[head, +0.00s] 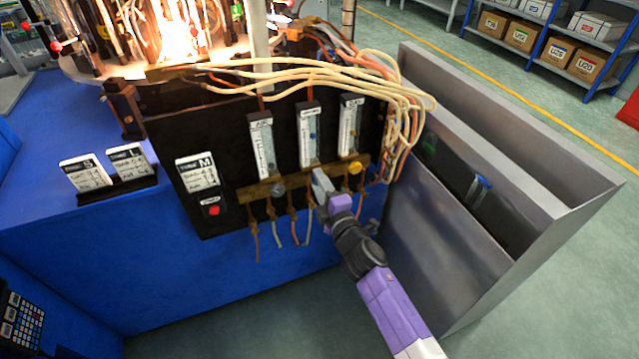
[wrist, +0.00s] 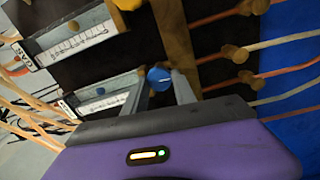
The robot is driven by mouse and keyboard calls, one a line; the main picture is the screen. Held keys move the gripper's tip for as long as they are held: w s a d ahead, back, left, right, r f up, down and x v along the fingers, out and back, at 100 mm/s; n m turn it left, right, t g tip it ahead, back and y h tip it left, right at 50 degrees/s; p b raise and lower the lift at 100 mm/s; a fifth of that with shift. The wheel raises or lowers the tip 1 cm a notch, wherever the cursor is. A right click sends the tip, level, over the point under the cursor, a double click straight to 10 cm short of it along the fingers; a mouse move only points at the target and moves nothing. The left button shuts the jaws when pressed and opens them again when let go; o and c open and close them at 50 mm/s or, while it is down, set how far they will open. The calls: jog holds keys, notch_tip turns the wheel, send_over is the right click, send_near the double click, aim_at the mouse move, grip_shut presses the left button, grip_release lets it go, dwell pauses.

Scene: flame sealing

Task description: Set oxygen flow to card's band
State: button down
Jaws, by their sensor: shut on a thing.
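My gripper (head: 322,185) is at the brass manifold bar (head: 240,194), below the middle flowmeter (head: 309,150). In the wrist view, my gripper (wrist: 168,90) has its fingers shut on a blue knob (wrist: 159,76). The knob is hidden behind the gripper in the head view. The middle flowmeter has a clear tube with a blue float (head: 312,135); its scale is too small to read. A card marked M (head: 197,172) is on the black panel at left; its small handwritten figures are not clearly legible.
Flowmeters stand left (head: 261,146) and right (head: 350,128), with a grey knob (head: 278,190) and a yellow knob (head: 355,168). Cards S (head: 85,173) and L (head: 129,162) stand at left. A red button (head: 213,210) is below card M. Hoses (head: 400,95) crowd the panel's right; flames burn above.

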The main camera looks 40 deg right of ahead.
jog(key=shift+n, duration=0.3)
jog(key=c, duration=1.1)
grip_release()
jog(key=shift+o, duration=0.2)
jog(key=b+v, duration=0.1)
jog(key=v, duration=0.6)
jog(key=shift+s, duration=0.35)
jog(key=shift+a, duration=0.15)
